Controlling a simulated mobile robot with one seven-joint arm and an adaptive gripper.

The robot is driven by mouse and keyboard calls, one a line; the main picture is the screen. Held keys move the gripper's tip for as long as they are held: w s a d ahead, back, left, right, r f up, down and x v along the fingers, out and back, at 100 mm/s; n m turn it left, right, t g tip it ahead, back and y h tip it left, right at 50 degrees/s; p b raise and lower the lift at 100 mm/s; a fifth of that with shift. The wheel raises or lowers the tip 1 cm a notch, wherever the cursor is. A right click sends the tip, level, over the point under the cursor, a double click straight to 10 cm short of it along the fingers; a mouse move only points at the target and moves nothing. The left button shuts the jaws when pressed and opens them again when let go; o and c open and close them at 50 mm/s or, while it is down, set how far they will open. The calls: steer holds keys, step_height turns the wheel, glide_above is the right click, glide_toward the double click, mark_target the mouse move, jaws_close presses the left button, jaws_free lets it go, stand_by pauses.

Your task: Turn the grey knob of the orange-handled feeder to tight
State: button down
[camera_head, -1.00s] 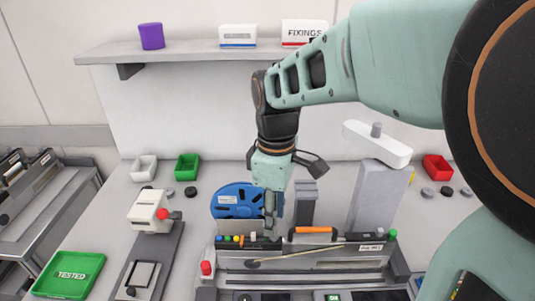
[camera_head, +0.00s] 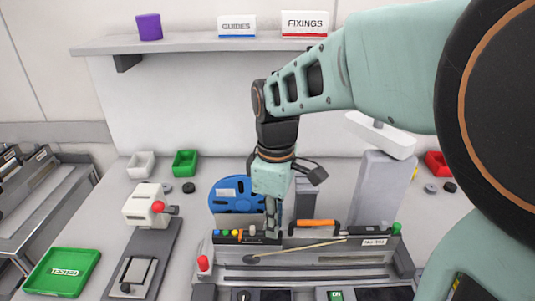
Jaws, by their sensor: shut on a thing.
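The orange-handled feeder (camera_head: 315,246) sits in the bench fixture at the lower middle, its orange handle (camera_head: 314,223) on top. A label sits at its right end. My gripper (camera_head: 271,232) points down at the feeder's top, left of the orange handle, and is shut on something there. The grey knob is not clearly seen; the fingers cover the spot where they grip. A row of small coloured parts (camera_head: 231,234) and a pale peg (camera_head: 253,231) stand just left of the fingers.
A blue reel (camera_head: 229,190) stands behind the feeder. A red knob (camera_head: 203,263) is at the fixture's left and a green one (camera_head: 397,229) at its right. My arm covers the right side.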

steer(key=shift+m+p, duration=0.4)
steer(key=shift+m, duration=1.1)
steer(key=c, duration=1.9)
jaws_free()
steer(key=shift+r, duration=0.1)
step_height(320, 180, up, 7)
steer(key=shift+r, duration=0.15)
